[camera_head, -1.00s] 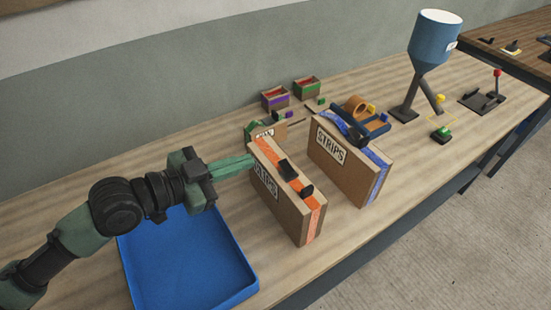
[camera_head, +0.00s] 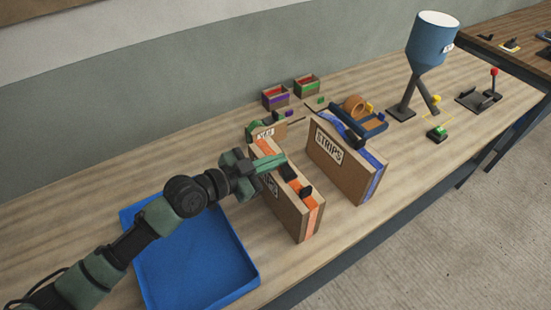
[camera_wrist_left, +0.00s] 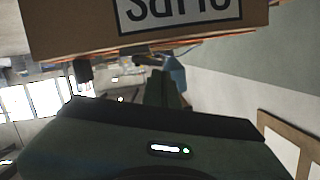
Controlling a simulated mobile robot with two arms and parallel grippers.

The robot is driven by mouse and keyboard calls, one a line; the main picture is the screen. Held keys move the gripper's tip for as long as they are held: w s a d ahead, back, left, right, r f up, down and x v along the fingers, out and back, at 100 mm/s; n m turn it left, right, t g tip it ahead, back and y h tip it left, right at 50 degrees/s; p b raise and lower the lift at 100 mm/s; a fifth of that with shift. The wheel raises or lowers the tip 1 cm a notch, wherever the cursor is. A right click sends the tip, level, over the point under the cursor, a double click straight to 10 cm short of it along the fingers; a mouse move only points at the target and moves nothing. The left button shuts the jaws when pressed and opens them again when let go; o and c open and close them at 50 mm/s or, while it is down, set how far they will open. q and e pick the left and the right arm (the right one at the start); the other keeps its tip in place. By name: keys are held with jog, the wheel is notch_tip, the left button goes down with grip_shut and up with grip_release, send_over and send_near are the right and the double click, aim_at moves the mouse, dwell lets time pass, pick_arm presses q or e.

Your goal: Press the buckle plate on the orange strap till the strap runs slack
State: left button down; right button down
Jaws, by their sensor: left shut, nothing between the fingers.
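A brown cardboard box (camera_head: 278,206) stands on edge on the workbench, with an orange strap (camera_head: 312,222) around it. Black buckle parts sit on the strap along the top: a piece (camera_head: 287,173) close to my fingers and a raised plate (camera_head: 305,192) nearer the front edge. My left gripper (camera_head: 283,158) is shut and empty, its fingers reaching over the rear part of the box top near the strap. I cannot tell whether they touch it. In the left wrist view the box (camera_wrist_left: 80,25) fills the top and the shut fingers (camera_wrist_left: 165,90) point away. My right gripper is out of view.
A second box (camera_head: 340,168) with a blue strap stands just right. A blue tray (camera_head: 250,290) lies under my left arm. Small bins (camera_head: 275,97), a tape holder (camera_head: 372,125) and a blue hopper (camera_head: 432,45) stand farther back. Bare benchtop lies at the back left.

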aim_at(276, 172)
pick_arm(q)
jog(key=shift+f, duration=0.1)
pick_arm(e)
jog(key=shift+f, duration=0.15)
